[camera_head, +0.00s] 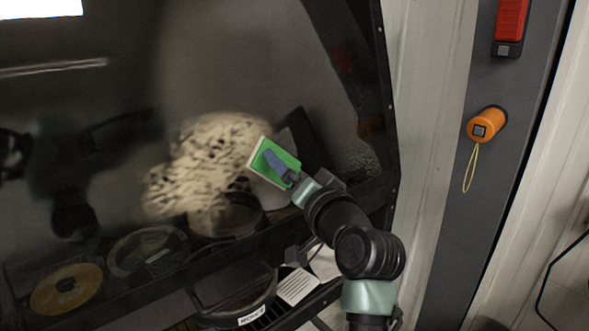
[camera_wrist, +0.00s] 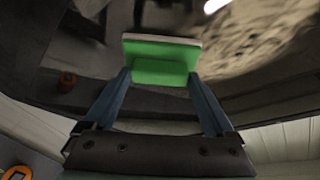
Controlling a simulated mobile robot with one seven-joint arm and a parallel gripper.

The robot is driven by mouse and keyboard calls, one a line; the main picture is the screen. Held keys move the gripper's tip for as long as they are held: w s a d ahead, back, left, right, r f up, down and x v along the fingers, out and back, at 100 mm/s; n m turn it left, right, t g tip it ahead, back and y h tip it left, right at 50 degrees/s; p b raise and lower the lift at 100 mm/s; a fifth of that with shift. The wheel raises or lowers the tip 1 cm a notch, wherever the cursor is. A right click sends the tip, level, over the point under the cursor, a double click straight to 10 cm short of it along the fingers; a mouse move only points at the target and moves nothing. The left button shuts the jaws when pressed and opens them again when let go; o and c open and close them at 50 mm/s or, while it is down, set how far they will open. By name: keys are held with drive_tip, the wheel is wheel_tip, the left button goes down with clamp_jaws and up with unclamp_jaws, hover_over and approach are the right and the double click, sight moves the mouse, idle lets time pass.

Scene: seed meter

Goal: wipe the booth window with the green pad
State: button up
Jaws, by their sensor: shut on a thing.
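The green pad (camera_head: 279,154) has a pale face and is turned toward the dark booth window (camera_head: 110,80). My gripper (camera_head: 283,172) is shut on the pad, and in the wrist view its two blue fingers (camera_wrist: 160,85) hold the green back of the pad (camera_wrist: 160,62) from both sides. A tan, speckled dirt patch (camera_head: 210,160) covers the middle of the window, left of the pad. The pad is at the patch's right edge. I cannot tell whether its pale face touches the glass. The patch also shows in the wrist view (camera_wrist: 255,40).
Behind or below the glass are dark round containers (camera_head: 145,250) and a yellow disc (camera_head: 67,289). A grey post (camera_head: 480,170) on the right carries an orange knob (camera_head: 486,124) with a yellow loop and a red device (camera_head: 510,22). The window's dark frame (camera_head: 385,110) borders the glass.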

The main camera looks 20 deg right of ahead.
drive_tip(key=shift+s+a+r+p, duration=0.7)
drive_tip(key=shift+s+a+p, duration=1.4)
drive_tip(key=shift+a, duration=3.05)
drive_tip(key=shift+s+a+r+p, duration=0.8)
drive_tip(key=shift+a+p, duration=2.35)
drive_tip(key=shift+a, duration=1.95)
drive_tip(key=shift+w+d+f+b, duration=0.1)
drive_tip(key=shift+w+d+b, duration=1.15)
drive_tip(key=shift+d, duration=2.25)
drive_tip(key=shift+w+d+f+b, duration=0.1)
drive_tip(key=shift+w+d+b, duration=1.15)
drive_tip(key=shift+d, duration=2.2)
drive_tip(key=shift+w+d+f+b, duration=0.1)
drive_tip(key=shift+w+d+b, duration=1.15)
drive_tip(key=shift+d, duration=2.25)
drive_tip(key=shift+a+r+p, duration=0.1)
drive_tip(key=shift+r+p, duration=0.6)
drive_tip(key=shift+r, duration=0.75)
drive_tip(key=shift+s+a+p, duration=0.3)
drive_tip(key=shift+a, duration=0.65)
drive_tip(key=shift+s+a+p, duration=0.3)
drive_tip(key=shift+a, duration=0.65)
